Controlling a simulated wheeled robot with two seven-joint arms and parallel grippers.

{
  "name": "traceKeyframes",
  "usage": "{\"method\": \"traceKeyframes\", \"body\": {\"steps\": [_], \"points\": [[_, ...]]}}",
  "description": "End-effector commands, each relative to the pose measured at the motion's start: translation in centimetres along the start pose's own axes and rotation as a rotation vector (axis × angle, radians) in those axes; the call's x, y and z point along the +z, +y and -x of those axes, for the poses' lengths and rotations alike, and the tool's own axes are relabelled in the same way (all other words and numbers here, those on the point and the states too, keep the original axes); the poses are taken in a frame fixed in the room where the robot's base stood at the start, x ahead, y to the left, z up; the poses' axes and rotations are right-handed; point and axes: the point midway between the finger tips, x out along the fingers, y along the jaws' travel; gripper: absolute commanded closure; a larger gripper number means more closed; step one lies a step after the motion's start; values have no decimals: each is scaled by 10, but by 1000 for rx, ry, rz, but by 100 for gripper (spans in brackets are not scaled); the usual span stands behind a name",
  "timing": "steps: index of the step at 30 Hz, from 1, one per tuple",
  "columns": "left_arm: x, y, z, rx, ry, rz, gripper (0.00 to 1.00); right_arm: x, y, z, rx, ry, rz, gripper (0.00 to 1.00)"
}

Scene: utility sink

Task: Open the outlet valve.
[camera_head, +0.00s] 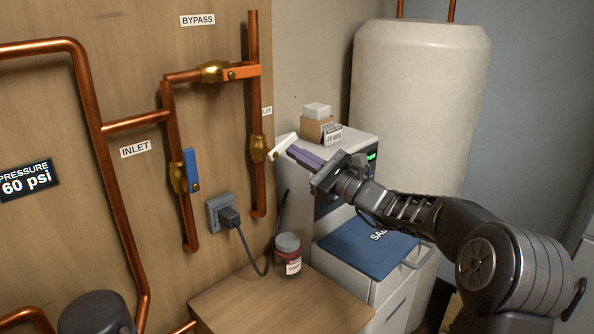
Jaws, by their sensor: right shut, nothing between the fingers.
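The outlet valve (258,149) has a brass body on the right-hand vertical copper pipe, below a label that shows only partly. A pale bar (283,147) juts out just right of the brass body; I cannot tell for sure whether it is the valve's handle or part of my fingertips. My right gripper (292,151) has purplish fingers, shut with nothing held between them. It reaches in from the right, its tips at the pale bar. Whether they touch it is unclear. My left gripper is not in view.
The inlet valve (179,178) has a blue handle lying along its pipe. The bypass valve (212,72) has an orange handle. A plug (229,216) with a cord, a jar (288,255) and a softener unit with a blue lid (345,240) stand below. A tall tank (415,105) stands behind.

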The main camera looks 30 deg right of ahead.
Motion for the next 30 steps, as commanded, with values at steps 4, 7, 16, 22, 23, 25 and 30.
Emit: {"method": "traceKeyframes", "body": {"steps": [4,7,16,22,23,25,30], "points": [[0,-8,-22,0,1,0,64,3,-2,-1,33,-4,137,100],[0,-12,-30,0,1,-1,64,8,-4,-2,56,-4,230,100],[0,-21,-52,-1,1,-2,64,24,-9,-6,125,-3,506,100],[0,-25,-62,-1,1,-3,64,34,-9,-9,172,-3,691,100],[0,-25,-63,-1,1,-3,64,36,-9,-9,178,-3,718,100],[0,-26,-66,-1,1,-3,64,40,-8,-10,195,-2,782,100],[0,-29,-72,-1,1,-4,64,48,-6,-12,232,-2,927,100]]}}
